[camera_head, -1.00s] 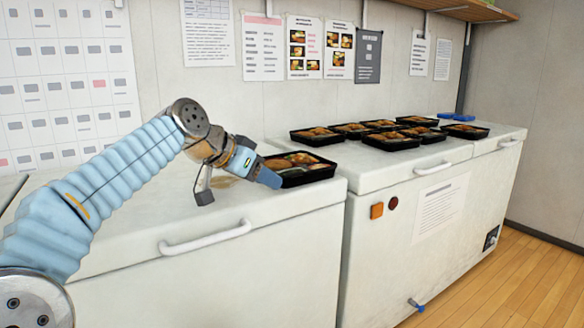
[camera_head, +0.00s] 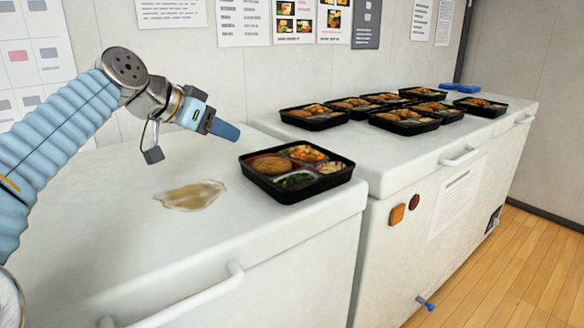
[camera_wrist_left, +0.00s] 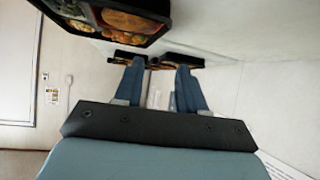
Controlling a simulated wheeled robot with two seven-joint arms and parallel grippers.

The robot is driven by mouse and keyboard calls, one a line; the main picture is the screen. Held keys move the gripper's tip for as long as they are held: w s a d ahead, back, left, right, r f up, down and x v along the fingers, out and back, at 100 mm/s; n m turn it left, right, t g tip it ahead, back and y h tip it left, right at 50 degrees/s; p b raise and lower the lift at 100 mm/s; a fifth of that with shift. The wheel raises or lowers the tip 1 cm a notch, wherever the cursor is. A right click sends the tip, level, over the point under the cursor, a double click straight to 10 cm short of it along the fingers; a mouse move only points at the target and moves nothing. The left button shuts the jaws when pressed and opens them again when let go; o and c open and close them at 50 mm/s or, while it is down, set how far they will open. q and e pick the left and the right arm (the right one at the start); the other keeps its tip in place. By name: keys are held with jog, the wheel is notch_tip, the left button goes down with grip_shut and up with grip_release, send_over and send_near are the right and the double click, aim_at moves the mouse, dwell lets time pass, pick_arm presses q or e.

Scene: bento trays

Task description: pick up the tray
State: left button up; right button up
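A black bento tray (camera_head: 320,185) with food in several compartments sits alone near the right end of the near white chest lid. My left gripper (camera_head: 226,129) is in the air, up and to the left of this tray in the head view, and not touching it. In the left wrist view the two blue fingers of the left gripper (camera_wrist_left: 158,78) are apart with nothing held between them. A black tray (camera_wrist_left: 162,32) with food shows at the top of that view, partly cut off. My right gripper is not in view.
Several more filled black trays (camera_head: 317,125) stand on the farther white chest (camera_head: 405,160), with blue items (camera_head: 468,88) at its far end. A brown stain (camera_head: 190,195) marks the near lid (camera_head: 110,240). The lid left of the lone tray is otherwise clear.

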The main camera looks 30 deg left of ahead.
aim_at(258, 159)
pick_arm(q)
jog(key=x, duration=1.1)
jog(key=shift+w+d+f, duration=0.1)
jog(key=shift+w+f, duration=0.05)
grip_shut()
